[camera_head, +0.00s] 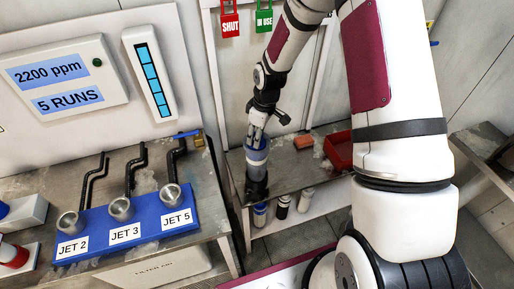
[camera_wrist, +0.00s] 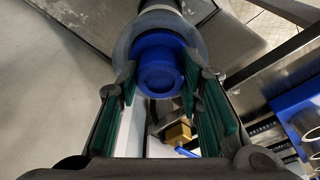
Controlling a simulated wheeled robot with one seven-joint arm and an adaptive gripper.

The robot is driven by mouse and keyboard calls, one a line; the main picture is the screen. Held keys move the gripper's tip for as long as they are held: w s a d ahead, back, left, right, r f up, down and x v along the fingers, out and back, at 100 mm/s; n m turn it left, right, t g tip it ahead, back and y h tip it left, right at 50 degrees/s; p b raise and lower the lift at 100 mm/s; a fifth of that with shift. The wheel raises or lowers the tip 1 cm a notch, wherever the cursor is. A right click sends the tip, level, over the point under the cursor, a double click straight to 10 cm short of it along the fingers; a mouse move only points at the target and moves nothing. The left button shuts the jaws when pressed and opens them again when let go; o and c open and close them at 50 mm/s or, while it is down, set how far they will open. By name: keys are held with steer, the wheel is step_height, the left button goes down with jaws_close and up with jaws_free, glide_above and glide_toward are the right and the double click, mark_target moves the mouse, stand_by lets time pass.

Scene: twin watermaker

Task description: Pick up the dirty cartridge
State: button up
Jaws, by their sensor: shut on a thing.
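The cartridge shows in the wrist view as a round blue cap (camera_wrist: 158,66) with a wide grey rim around it. My gripper (camera_wrist: 160,92) has its green-padded fingers on both sides of the cap and is shut on it. In the head view my gripper (camera_head: 256,136) points down onto the top of the cartridge (camera_head: 257,157), which has a blue band and stands about upright. Below the band is a dark, shiny part over the steel bench; I cannot tell whether it is the cartridge, a housing or a reflection. I cannot see how dirty it is.
Several cartridges stand on the shelf below, including a dark one (camera_head: 283,206).

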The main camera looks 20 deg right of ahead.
step_height(320, 180, up, 28)
steer(key=b, duration=0.1)
stand_by(0.8)
